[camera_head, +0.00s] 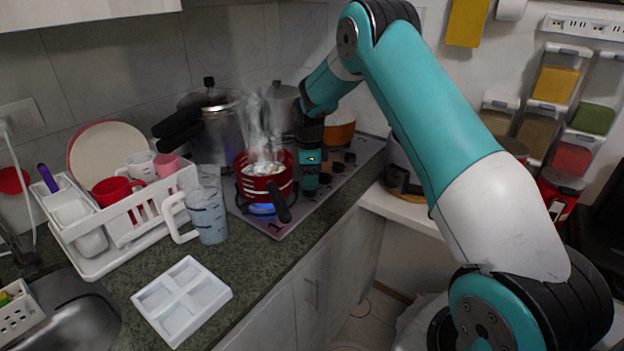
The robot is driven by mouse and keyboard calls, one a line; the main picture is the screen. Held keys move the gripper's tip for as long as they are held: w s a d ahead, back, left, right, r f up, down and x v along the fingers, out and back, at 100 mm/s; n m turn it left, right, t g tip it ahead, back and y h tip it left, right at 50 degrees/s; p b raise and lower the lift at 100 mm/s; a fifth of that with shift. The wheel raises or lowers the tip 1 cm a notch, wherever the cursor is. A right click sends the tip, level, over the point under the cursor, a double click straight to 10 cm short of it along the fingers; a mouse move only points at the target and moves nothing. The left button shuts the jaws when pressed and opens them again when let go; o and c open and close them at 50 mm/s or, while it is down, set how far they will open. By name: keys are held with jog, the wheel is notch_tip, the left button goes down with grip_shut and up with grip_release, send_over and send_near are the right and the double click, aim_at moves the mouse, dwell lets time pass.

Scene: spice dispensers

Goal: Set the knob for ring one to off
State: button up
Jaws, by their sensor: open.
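The stove (275,231) is a flat light cooktop on the dark counter. A red pot (267,187) steams on its front ring, with a blue flame (261,209) under it. A row of dark knobs runs along the stove's right edge; one knob (325,178) shows just right of my gripper and another (338,167) lies farther back. My gripper (310,190) points down at the near end of this row, right of the red pot. It is open, and no object shows in it. Whether it touches or surrounds a knob is hidden, and knob markings are too small to read.
The red pot's dark handle (283,210) sticks out toward the front, close to my gripper. A pressure cooker (218,125) and an orange pot (340,132) stand behind. A pitcher (207,213), dish rack (92,262) and white tray (183,300) are left.

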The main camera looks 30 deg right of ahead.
jog(key=shift+f, duration=1.4)
jog(key=c, duration=0.9)
jog(key=shift+w+r+n, duration=0.1)
jog(key=shift+r+n, duration=0.05)
jog(key=shift+n, duration=1.25)
jog(key=o, duration=0.9)
jog(key=shift+d, duration=0.1)
